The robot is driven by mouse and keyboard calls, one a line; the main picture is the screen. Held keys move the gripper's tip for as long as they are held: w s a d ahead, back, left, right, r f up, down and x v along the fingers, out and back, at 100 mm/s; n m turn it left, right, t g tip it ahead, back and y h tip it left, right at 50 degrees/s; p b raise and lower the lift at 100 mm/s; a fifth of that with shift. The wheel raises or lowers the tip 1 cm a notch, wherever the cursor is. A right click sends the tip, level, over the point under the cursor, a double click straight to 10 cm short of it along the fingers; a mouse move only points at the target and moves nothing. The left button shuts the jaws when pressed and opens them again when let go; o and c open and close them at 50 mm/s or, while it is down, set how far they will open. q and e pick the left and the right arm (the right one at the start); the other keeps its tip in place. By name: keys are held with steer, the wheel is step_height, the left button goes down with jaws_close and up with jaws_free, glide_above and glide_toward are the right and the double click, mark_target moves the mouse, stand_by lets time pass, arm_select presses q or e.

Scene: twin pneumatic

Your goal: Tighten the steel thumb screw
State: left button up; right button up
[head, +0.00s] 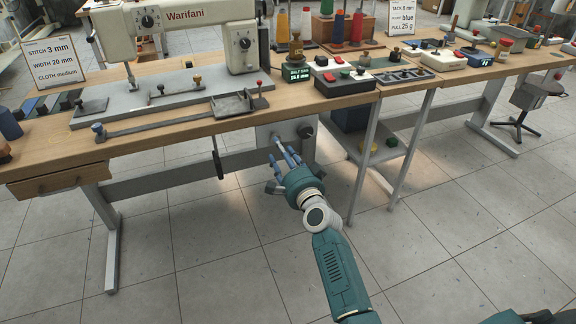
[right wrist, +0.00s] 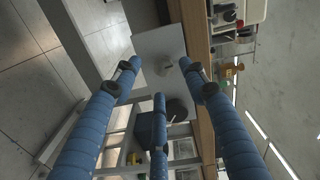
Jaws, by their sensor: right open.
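The steel thumb screw (right wrist: 163,68) is a small pale metal piece sticking out of a grey panel (right wrist: 150,45) in the right wrist view. The panel (head: 268,131) hangs under the front edge of the sewing table in the head view, where the screw is hard to separate from the fingertips. My right gripper (head: 284,156) is open, its blue fingers pointing at the panel. In the right wrist view its fingertips (right wrist: 160,78) spread around the screw's position, with no clear contact visible. My left gripper is not in view.
A dark round knob (head: 306,130) sits on the same panel, to the right of the screw. The wooden table edge (head: 235,121) runs just above. A dark lever (head: 218,163) hangs left of the panel, and table legs (head: 366,150) stand to the right. The floor in front is clear.

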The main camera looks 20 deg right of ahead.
steer(key=s, duration=0.7)
steer(key=shift+s, duration=0.1)
